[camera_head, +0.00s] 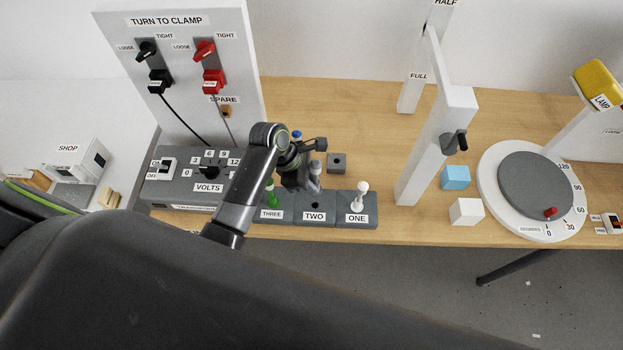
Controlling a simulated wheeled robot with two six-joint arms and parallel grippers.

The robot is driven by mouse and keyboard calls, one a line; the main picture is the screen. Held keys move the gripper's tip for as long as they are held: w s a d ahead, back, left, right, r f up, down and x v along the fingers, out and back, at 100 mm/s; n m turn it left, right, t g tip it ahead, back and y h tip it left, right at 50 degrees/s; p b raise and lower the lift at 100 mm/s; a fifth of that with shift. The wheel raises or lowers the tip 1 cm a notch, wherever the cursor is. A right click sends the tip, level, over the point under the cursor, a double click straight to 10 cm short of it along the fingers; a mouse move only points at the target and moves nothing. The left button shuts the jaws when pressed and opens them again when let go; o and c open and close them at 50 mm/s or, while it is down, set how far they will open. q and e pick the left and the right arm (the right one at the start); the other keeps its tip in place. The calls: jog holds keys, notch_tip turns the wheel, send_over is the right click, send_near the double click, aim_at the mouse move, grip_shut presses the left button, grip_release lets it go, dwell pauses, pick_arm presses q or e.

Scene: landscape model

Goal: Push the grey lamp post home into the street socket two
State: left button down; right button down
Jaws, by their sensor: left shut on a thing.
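The grey lamp post (315,171) is held in my left gripper (311,182), which is shut on it. It stands roughly upright just behind the dark hole of street socket two (314,217), as seen from the head. The hole shows in front of the post, and the post's lower end is partly hidden by the gripper. A green lamp post (270,190) stands in socket three (271,214). A white lamp post (360,195) stands in socket one (357,219). My right gripper is not in view.
A grey block with a hole (337,163) sits behind the sockets. A volts box (185,188) stands to the left. A white gate-like post (425,150), a blue cube (455,177), a white cube (466,211) and a dial (535,185) stand to the right.

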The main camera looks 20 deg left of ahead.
pick_arm(q)
jog(key=shift+f+b, duration=0.8)
jog(key=shift+f, duration=1.6)
jog(key=shift+p, duration=0.6)
jog(key=shift+p, duration=0.5)
jog(key=shift+f+b, duration=0.8)
jog(key=shift+f, duration=1.2)
jog(key=c, duration=1.2)
grip_release()
jog(key=shift+c, duration=0.2)
